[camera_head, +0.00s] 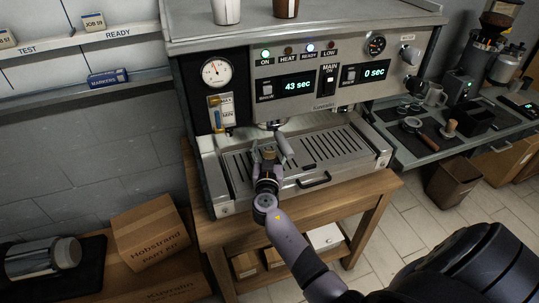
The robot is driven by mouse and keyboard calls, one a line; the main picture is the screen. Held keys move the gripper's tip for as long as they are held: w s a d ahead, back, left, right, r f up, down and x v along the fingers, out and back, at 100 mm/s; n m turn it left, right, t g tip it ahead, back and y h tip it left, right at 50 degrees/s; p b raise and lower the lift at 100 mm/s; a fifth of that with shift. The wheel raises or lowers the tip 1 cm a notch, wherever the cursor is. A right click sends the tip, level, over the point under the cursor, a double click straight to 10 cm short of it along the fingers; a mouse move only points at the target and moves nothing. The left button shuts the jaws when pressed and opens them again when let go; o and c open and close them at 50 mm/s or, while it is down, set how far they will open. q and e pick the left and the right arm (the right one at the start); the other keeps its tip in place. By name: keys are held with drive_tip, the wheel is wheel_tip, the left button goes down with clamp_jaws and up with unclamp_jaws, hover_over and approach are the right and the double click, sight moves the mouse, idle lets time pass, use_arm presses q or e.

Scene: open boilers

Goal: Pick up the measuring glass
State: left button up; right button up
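My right gripper (269,152) is over the drip tray (335,146) of the espresso machine, below the brew group, pointing away from me. Its fingers are small and partly overlap a small brownish patch, so I cannot tell whether they are open or shut on something. I cannot make out a measuring glass clearly in this view; it may be hidden by the gripper or too small to tell. My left gripper is not clearly in view.
The espresso machine (345,110) stands on a wooden table (365,200). Cups (226,11) stand on its top. Cardboard boxes (148,231) are at lower left, and a bin (453,184) stands on the floor.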

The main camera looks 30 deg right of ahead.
drive_tip(key=c, duration=1.3)
drive_tip(key=shift+c, duration=0.2)
drive_tip(key=shift+r, duration=0.15)
